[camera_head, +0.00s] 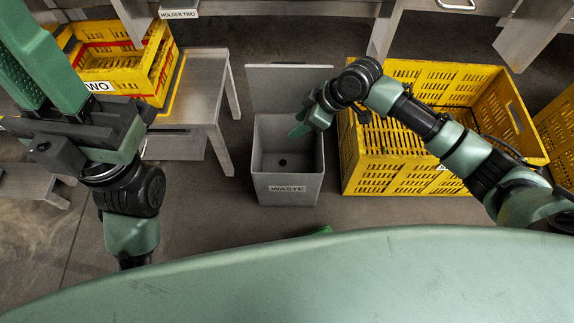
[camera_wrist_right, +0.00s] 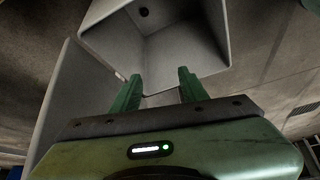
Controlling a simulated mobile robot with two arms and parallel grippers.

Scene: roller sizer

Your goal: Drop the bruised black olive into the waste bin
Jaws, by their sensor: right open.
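The grey waste bin (camera_head: 291,190), labelled WASTE, stands open on the floor with its lid raised behind it. A small dark round thing, which looks like the black olive (camera_head: 282,162), lies on the bin's floor; bruising is too small to see. It also shows in the right wrist view (camera_wrist_right: 144,12). My right gripper (camera_head: 299,131) is over the bin's back right part, pointing down. In the right wrist view its green fingers (camera_wrist_right: 158,80) are apart with nothing between them. My left gripper (camera_head: 40,65) is raised at the upper left, far from the bin; its finger gap is unclear.
A large yellow crate (camera_head: 400,178) stands close to the bin's right, under my right arm. A smaller yellow crate (camera_head: 118,78), labelled TWO, sits on a grey table (camera_head: 200,90) at the left. Another yellow crate (camera_head: 560,125) is at the right edge.

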